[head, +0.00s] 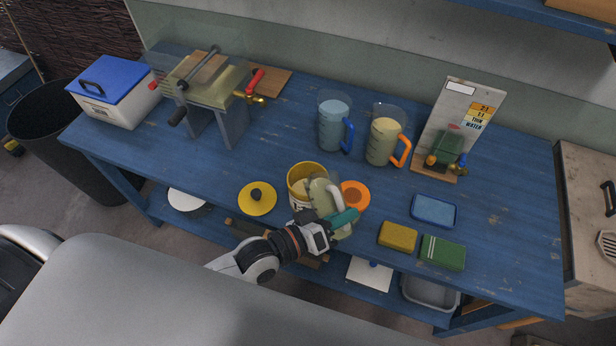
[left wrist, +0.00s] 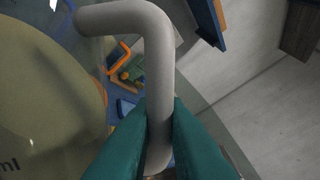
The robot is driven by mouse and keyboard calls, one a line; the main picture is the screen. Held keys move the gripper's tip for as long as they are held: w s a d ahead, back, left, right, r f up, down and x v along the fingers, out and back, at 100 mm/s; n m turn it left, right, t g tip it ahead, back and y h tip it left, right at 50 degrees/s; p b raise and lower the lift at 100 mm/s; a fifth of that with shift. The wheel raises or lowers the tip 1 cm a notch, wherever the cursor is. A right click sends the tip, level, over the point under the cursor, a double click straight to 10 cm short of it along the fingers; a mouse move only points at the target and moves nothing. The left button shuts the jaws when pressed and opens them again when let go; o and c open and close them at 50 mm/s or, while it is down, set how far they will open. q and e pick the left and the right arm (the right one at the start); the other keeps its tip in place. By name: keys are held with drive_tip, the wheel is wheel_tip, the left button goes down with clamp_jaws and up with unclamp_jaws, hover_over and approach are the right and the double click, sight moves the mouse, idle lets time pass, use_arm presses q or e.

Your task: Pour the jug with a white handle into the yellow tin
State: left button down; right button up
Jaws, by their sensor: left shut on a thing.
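The jug (head: 319,190) with a white handle (left wrist: 158,75) is tilted at the yellow tin (head: 303,170), its body against or just over the tin's right side. My left gripper (head: 340,220) has its teal fingers shut on the white handle, to the right of and in front of the tin. In the left wrist view the jug's body (left wrist: 40,100) fills the left side and holds something pale yellow-green. The jug hides part of the tin, and I cannot see whether anything flows from its lip. My right gripper is not in view.
A yellow lid (head: 257,203) lies left of the tin and an orange lid (head: 358,193) right. Behind stand a blue-handled jug (head: 333,122) and an orange-handled jug (head: 384,140). A blue tray (head: 433,210), yellow sponge (head: 397,236) and green sponge (head: 442,252) lie right.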

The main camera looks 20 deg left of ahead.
sight(333, 190)
use_arm(q)
drive_tip(key=shift+w+a+r+n+b, duration=0.3)
drive_tip(key=shift+w+a+r+n, duration=0.2)
drive_tip(key=shift+n, duration=0.5)
idle(2.0)
drive_tip(key=shift+w+a+r+n+g+b, duration=0.2)
drive_tip(key=shift+w+a+n+g+b, duration=0.3)
drive_tip(key=shift+n, duration=0.3)
idle(2.5)
drive_tip(key=shift+w+a+r+n, duration=0.5)
drive_tip(key=shift+w+a, duration=0.15)
drive_tip(key=shift+w, duration=0.1)
idle(1.0)
